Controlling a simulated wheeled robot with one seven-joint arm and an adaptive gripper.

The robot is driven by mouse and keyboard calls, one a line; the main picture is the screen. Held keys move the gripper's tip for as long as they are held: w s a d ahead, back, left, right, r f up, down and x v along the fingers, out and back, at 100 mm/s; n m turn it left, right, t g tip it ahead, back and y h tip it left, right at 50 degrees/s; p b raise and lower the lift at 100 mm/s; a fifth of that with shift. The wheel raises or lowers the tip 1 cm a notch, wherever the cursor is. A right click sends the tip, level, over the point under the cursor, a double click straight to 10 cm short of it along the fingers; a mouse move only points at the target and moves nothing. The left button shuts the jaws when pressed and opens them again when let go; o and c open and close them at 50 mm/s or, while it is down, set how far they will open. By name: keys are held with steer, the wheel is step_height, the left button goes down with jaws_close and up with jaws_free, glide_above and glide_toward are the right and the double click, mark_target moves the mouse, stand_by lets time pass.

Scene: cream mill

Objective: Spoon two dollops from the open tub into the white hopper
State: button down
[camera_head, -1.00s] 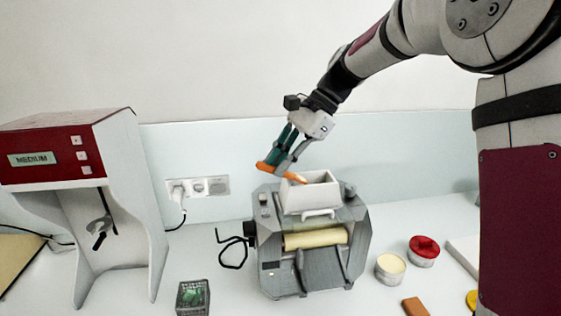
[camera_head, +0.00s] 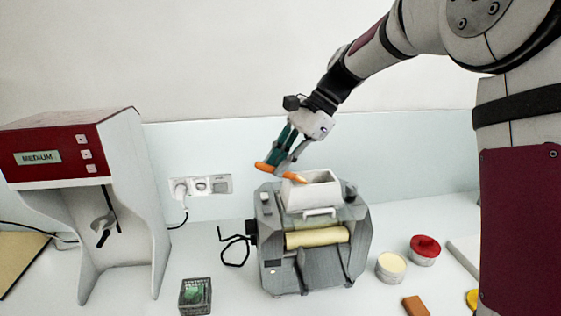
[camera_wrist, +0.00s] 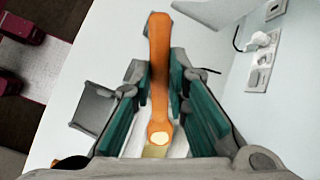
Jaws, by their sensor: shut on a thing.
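My gripper (camera_head: 284,158) is shut on an orange spoon (camera_head: 265,169), above the left side of the white hopper (camera_head: 318,194) on the grey mill. In the wrist view the spoon (camera_wrist: 160,75) lies between the teal finger pads, with a small cream-coloured patch at its bowl end. The bowl end points over the hopper in the head view; whether it touches the hopper wall cannot be told. The open tub (camera_head: 391,264) with cream contents stands on the table right of the mill. The inside of the hopper is mostly hidden.
The grey mill (camera_head: 318,267) has a pale roller and a black crank at its left. A red-and-white machine (camera_head: 75,155) stands left.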

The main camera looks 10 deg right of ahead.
steer(key=shift+r, duration=3.05)
